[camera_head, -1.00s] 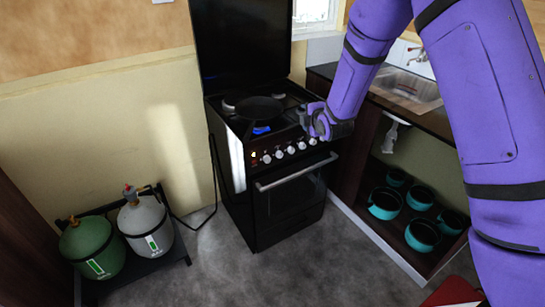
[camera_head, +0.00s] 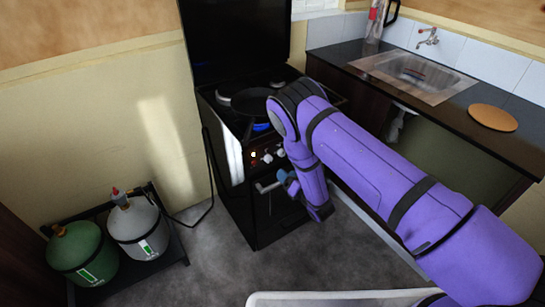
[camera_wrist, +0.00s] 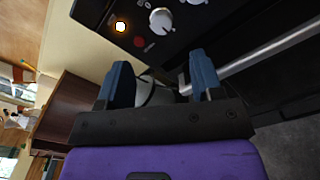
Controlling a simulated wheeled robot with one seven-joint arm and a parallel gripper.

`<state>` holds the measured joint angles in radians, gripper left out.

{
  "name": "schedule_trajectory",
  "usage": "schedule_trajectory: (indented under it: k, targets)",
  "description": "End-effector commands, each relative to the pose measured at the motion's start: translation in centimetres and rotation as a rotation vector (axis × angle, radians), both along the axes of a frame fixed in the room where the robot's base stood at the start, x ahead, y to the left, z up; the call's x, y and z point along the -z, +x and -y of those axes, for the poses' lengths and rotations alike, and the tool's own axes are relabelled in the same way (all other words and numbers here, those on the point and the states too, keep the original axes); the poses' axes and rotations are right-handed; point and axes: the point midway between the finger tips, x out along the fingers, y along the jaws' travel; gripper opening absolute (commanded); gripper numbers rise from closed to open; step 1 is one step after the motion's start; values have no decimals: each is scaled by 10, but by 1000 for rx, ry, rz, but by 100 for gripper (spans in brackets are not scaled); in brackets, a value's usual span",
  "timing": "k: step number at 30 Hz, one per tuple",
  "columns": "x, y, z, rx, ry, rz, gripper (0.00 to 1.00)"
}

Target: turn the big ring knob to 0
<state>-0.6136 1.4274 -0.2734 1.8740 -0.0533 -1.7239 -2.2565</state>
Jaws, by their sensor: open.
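The black stove (camera_head: 240,190) has a row of white knobs on its front. In the head view two knobs show, one (camera_head: 267,158) and another (camera_head: 280,152); my arm hides the rest. I cannot tell which is the big ring knob. In the wrist view a white knob (camera_wrist: 161,20) is beyond the fingertips, not touched.
Green (camera_head: 77,250) and grey (camera_head: 138,228) gas cylinders stand at the left. A counter with a sink (camera_head: 420,75) is at the right. The floor before the stove is partly clear.

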Motion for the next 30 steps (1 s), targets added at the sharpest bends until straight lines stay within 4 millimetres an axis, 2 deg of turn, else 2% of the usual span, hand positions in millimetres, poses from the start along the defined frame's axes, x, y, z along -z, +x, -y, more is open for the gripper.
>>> schedule_trajectory:
  k: [3, 8, 21, 30]
  targets:
    - [10, -7, -1, -18, -17, 28, 60]
    - [10, 0, -7, -23, -19, 36, 60]
    - [10, 58, -50, -20, -17, 36, 60]
    - [10, 77, -65, -21, -20, 34, 60]
